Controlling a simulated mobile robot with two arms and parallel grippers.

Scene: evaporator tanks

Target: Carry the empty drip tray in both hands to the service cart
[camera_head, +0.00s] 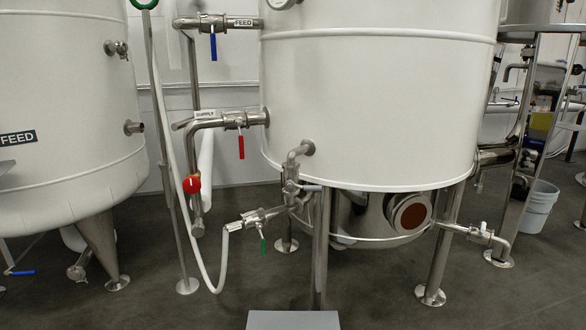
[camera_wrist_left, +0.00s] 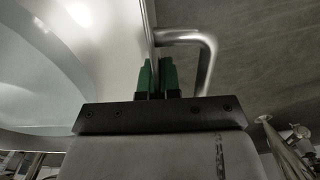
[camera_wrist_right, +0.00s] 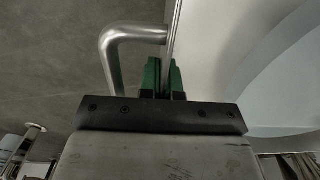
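The drip tray shows in part in the left wrist view (camera_wrist_left: 118,55) and the right wrist view (camera_wrist_right: 203,60), as a pale, shiny wall with a bent steel tube handle standing off it on the outer side. My left gripper (camera_wrist_left: 156,72) has its green fingers close together on the tray's thin edge beside the handle. My right gripper (camera_wrist_right: 164,72) is closed the same way on the opposite edge. Most of the tray is hidden, so I cannot see its inside. Neither gripper shows in the head view. I cannot pick out the service cart.
A large white tank (camera_head: 380,110) on steel legs stands ahead, with pipes and valves at its lower front. Another tank (camera_head: 60,110) is at left. A thin upright pole (camera_head: 160,130) carries a hose. A bucket (camera_head: 540,207) stands far right. Dark floor is open at lower right.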

